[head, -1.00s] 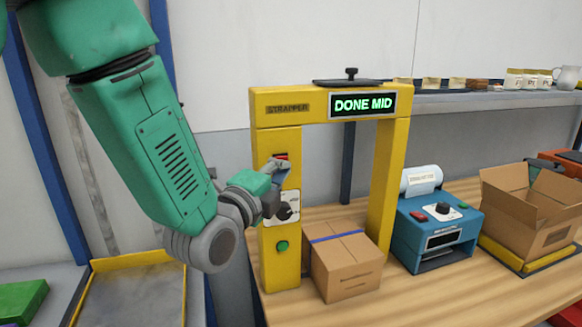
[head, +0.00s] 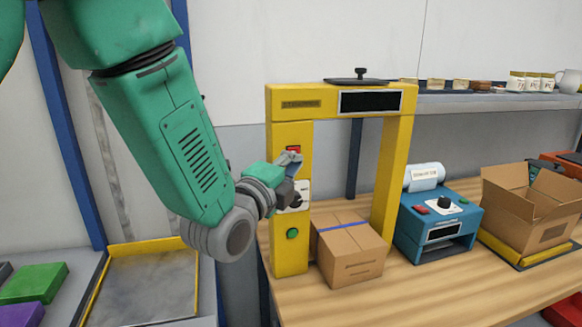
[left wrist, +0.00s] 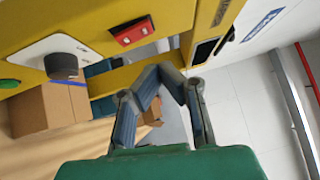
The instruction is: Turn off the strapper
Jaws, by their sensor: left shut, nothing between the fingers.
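The strapper (head: 290,210) is a yellow arch on the wooden bench, and its display (head: 371,102) is dark. A red switch (head: 293,151) is high on its left post, a dark knob (head: 297,200) on a white plate is below it, and a green button (head: 292,233) is lower. The left wrist view shows the red switch (left wrist: 131,31) and the knob (left wrist: 62,62) up close. My left gripper (head: 290,160) is shut and empty in front of the post, just below the red switch; whether it touches is unclear. My right gripper is not in view.
A strapped carton (head: 350,255) stands under the arch. A blue label printer (head: 438,225) and an open carton (head: 530,205) are to its right. A shelf (head: 480,102) holds small items behind. A yellow-edged tray (head: 140,285) lies at lower left.

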